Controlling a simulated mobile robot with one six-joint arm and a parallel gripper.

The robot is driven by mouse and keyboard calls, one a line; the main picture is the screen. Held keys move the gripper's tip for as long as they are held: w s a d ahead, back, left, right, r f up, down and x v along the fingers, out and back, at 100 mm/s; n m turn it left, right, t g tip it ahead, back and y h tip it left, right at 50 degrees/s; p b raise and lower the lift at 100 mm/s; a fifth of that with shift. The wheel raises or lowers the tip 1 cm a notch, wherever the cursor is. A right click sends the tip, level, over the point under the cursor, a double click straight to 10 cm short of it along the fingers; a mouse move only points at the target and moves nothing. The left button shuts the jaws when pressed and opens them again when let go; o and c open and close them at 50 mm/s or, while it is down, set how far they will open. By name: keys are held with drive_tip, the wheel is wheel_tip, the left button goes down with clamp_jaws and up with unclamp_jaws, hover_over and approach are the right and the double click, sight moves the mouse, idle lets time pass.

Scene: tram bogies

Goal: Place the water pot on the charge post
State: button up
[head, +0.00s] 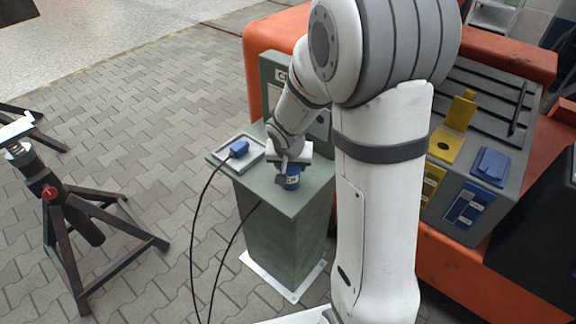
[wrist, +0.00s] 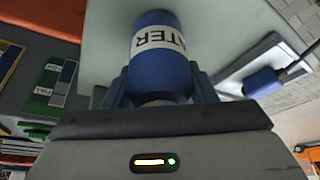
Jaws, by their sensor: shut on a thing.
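The water pot (wrist: 160,75) is a blue cylinder with a white band reading "ATER" in the wrist view. It also shows in the head view (head: 291,180), partly hidden by my gripper. The charge post (head: 272,233) is a green pedestal with a flat top and an upright back panel. My gripper (head: 289,170) is over the post's top, right of its middle, and shut on the water pot. In the wrist view my gripper's fingers (wrist: 160,85) are on both sides of the pot. The pot is at the post's top; I cannot tell whether it touches.
A grey tray (head: 222,158) with a blue plug (head: 238,148) sits on the left of the post's top. Black cables hang from there to the paving. A dark stand (head: 75,205) is at the left. An orange vehicle (head: 455,275) with yellow and blue parts is at the right.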

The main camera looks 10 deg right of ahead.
drive_tip(key=shift+f, duration=0.1)
drive_tip(key=o, duration=1.1)
drive_tip(key=p+v, duration=0.2)
drive_tip(key=v, duration=1)
drive_tip(key=s+r+n, duration=0.1)
drive_tip(key=s, duration=0.4)
drive_tip(key=s+r+n+g+y, duration=0.1)
drive_tip(key=s, duration=0.5)
drive_tip(key=s+r+n, duration=0.1)
drive_tip(key=s+n, duration=0.1)
drive_tip(key=s, duration=0.4)
drive_tip(key=shift+s+d+r+g+y+b, duration=0.1)
drive_tip(key=shift+d+r+g+y+b, duration=0.2)
drive_tip(key=shift+d+r+g, duration=0.1)
